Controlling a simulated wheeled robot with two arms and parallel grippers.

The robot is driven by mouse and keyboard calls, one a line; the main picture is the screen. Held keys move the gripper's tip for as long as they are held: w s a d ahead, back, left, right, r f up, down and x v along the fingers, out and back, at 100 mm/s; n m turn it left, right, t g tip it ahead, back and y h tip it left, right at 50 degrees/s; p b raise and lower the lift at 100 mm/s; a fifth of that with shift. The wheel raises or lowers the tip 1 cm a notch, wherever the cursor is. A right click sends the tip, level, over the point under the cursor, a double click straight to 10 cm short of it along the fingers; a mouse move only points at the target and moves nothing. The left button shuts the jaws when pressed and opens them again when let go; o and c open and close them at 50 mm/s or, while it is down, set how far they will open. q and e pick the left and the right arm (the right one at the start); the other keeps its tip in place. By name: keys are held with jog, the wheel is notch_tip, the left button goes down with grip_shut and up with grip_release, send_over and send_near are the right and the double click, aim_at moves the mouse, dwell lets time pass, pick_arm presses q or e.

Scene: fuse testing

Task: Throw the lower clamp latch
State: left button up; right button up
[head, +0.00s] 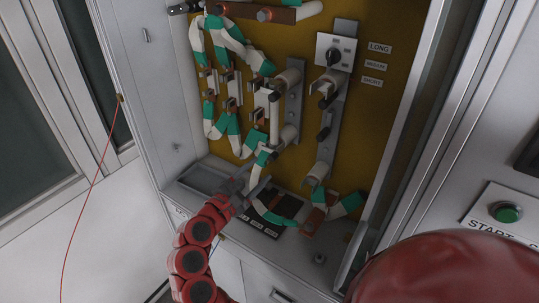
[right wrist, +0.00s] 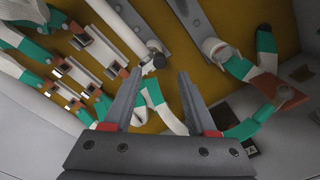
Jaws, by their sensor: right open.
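A pale tube (head: 274,120) stands in clamps on the left metal rail of the yellow panel. The lower clamp (head: 288,134) is at the rail's bottom end. In the right wrist view the lower clamp (right wrist: 155,48) shows just beyond my fingertips, with a small dark part beside it that looks like its latch (right wrist: 149,66). My right gripper (head: 256,178) is inside the cabinet, below and left of that clamp. Its two fingers (right wrist: 160,78) are open and empty, apart from the clamp. Whether the latch is thrown is too small to tell. My left gripper is not in view.
Green-and-white cables (head: 345,205) hang around the panel and near my fingers. The cabinet's side walls and bottom ledge (head: 319,258) bound the space.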

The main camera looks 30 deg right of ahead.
aim_at(271, 159)
jog(key=p+x, duration=0.1)
jog(key=x, duration=0.5)
grip_shut()
